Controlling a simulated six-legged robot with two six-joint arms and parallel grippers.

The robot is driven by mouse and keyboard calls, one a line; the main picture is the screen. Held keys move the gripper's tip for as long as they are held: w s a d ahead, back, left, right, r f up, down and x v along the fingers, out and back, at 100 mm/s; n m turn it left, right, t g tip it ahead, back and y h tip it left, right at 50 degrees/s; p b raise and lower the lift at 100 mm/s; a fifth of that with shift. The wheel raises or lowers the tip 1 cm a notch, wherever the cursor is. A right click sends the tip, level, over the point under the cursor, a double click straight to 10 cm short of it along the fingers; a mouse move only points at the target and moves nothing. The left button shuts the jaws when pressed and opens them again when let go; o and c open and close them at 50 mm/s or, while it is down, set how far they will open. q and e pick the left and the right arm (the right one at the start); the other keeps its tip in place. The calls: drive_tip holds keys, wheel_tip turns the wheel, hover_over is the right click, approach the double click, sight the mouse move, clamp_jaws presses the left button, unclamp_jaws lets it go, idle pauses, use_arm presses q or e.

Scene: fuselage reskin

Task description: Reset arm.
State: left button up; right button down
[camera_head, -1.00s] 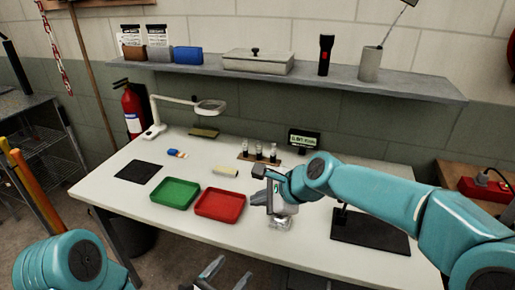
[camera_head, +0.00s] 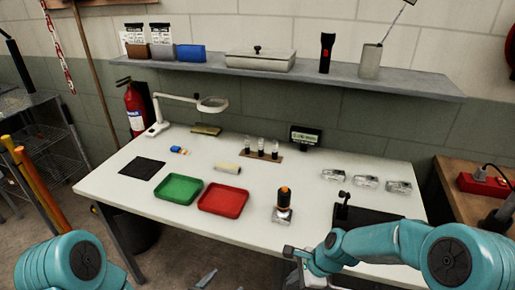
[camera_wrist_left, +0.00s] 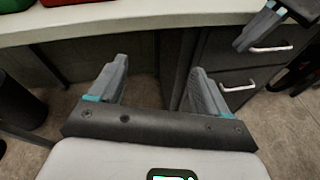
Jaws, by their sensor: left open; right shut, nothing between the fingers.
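My right gripper (camera_head: 296,256) is at the table's front edge in the head view, shut and empty. It is apart from everything on the table. Part of it also shows at the top right of the left wrist view (camera_wrist_left: 262,28). My left gripper (camera_wrist_left: 157,78) is open with two grey fingers spread and nothing between them. It is in front of and below the white table (camera_wrist_left: 150,18). In the head view only a tip of it shows at the bottom edge. The left arm's teal joint is at the lower left.
An orange and black object (camera_head: 284,197) stands on a small metallic block near the front edge. Red (camera_head: 223,212) and green (camera_head: 160,201) trays lie to its left. Several clear pieces (camera_head: 366,182) lie at the right. Drawers (camera_wrist_left: 250,70) are below the table.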

use_arm(q)
drive_tip(key=s+a+f+m+g+y, duration=0.1)
drive_tip(key=s+f+m+g, duration=0.5)
drive_tip(key=s+m, duration=0.3)
drive_tip(key=s+a+f+m+g+y, duration=0.2)
drive_tip(key=s+f+m+g, duration=0.4)
drive_tip(key=m, duration=1.1)
drive_tip(key=s+f, duration=0.2)
drive_tip(key=s, duration=0.1)
drive_tip(key=shift+s+f+g, duration=0.2)
drive_tip(key=shift+s+g, duration=0.2)
use_arm(e)
drive_tip(key=s+f+n, duration=0.4)
drive_tip(key=s+n, duration=0.1)
drive_tip(key=s, duration=0.2)
drive_tip(key=s+d+f+n, duration=0.1)
drive_tip(key=s+f+n, duration=0.3)
drive_tip(key=s, duration=0.3)
drive_tip(key=s+d+f+n+g+h, duration=0.1)
drive_tip(key=s+f+n, duration=0.4)
drive_tip(key=s+n, duration=0.1)
drive_tip(key=shift+s+n, duration=0.3)
drive_tip(key=shift+s, duration=0.4)
